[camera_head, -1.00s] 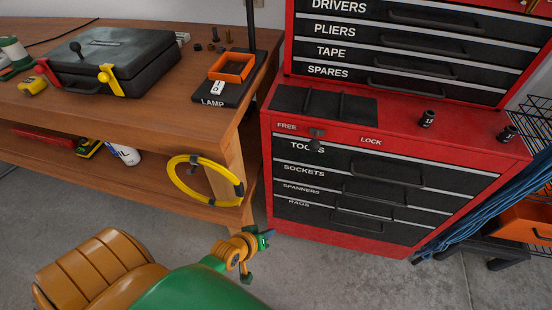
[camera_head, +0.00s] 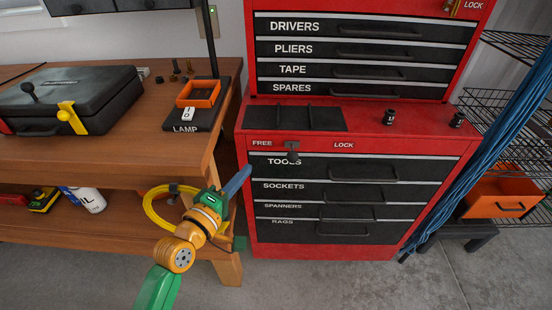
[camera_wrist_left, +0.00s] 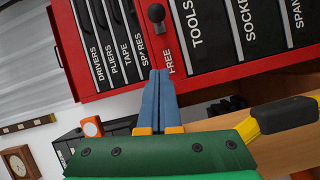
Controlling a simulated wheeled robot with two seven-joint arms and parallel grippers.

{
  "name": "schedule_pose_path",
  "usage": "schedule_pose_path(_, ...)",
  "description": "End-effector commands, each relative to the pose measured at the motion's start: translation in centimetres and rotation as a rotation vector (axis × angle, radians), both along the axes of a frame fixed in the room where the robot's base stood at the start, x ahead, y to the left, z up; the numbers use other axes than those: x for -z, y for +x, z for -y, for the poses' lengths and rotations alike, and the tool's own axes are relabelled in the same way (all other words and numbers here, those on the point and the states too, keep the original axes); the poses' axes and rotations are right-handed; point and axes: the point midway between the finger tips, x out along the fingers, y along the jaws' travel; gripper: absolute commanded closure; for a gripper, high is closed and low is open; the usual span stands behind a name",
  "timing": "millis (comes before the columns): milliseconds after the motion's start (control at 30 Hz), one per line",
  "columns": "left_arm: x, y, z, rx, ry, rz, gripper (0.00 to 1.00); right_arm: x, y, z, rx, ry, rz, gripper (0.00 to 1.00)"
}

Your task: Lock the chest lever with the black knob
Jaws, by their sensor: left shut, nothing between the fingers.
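The red tool chest (camera_head: 240,185) stands right of the workbench. Its lever with the black knob (camera_head: 292,153) is on the front strip beside the word FREE, left of the word LOCK. In the left wrist view the round black knob (camera_wrist_left: 156,13) shows near the top, beyond my fingertips. My left gripper (camera_head: 245,170) is shut and empty, its blue fingers pointing up and right, below and left of the lever and apart from it. In the wrist view the closed blue fingers (camera_wrist_left: 158,75) point toward the chest's FREE end. My right gripper is not in view.
The wooden workbench (camera_head: 215,100) on the left holds a black case (camera_head: 100,90) and an orange tray (camera_head: 198,93). A yellow hose coil (camera_head: 155,210) hangs by its leg. Wire shelving with blue cord (camera_head: 490,120) stands right. Grey floor lies open in front.

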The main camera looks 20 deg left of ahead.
Motion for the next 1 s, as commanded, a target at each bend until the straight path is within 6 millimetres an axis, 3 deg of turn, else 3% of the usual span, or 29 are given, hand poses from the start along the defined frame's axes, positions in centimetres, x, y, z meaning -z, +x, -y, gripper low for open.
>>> schedule_pose_path(367, 0.3, 8.1, 1.3, 0.001, 0.001, 0.003, 1.0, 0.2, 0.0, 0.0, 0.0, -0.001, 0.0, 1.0)
schedule_pose_path(600, 0.9, 8.4, 4.6, 0.002, 0.0, -0.002, 1.0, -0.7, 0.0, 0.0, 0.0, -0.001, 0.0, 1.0)
schedule_pose_path(1000, 1.1, 8.4, 5.2, 0.0, 0.002, -0.001, 1.0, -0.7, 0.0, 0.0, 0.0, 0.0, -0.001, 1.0)
